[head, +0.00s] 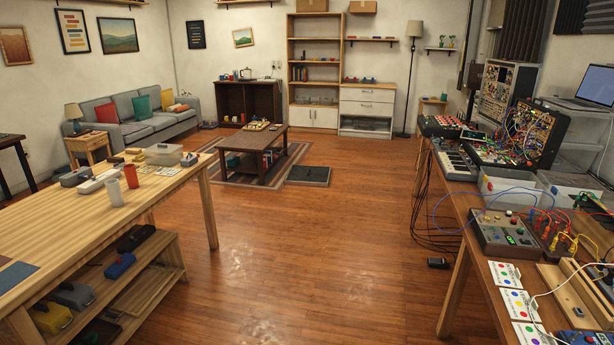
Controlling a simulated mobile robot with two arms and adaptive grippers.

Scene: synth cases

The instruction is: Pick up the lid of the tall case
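A tall upright rack case (505,92) full of modules and cables stands at the back of the right-hand bench. A lower open synth case (525,133) with many patch cables sits in front of it. I cannot tell which of these is the tall case. A flat dark rectangular panel (308,176) lies on the floor by the rug's right corner. It looks like a case lid, but I cannot be sure. Neither of my grippers is in view.
The wooden workbench (75,228) with boxes and cups stands at left, with a loaded lower shelf. A low dark coffee table (250,140) stands on the rug left of the panel. Cables hang from the right bench (476,225). The wooden floor (310,245) between the benches is mostly clear.

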